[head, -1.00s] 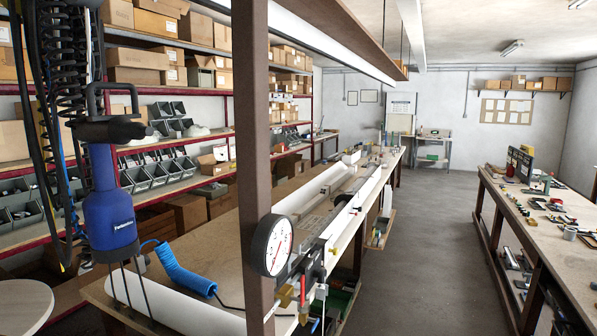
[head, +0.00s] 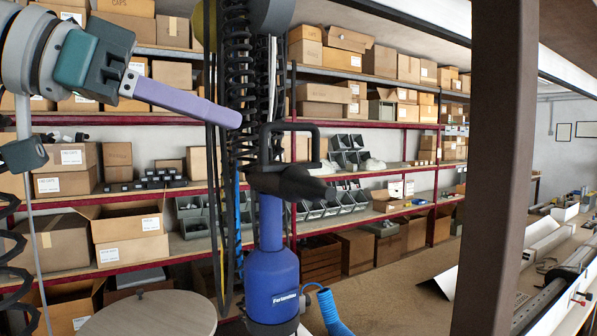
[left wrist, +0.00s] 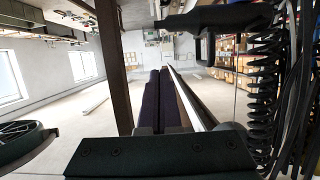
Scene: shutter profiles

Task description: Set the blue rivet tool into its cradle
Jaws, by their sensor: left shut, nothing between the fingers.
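The blue rivet tool (head: 271,275) stands upright at the lower middle of the head view, with a black head and a black loop handle on top. My left gripper (head: 236,117) comes in from the upper left. Its purple fingers are shut, empty, and appear above and left of the tool's handle in the picture. In the left wrist view the dark shut fingers (left wrist: 160,75) point away, and the tool's black head (left wrist: 215,19) shows at the top. I cannot make out the cradle. My right gripper is out of view.
Black coiled hoses (head: 243,90) hang close behind the tool. A brown post (head: 497,170) stands to its right. A round wooden top (head: 150,314) is at lower left. Shelves with boxes (head: 130,235) fill the back.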

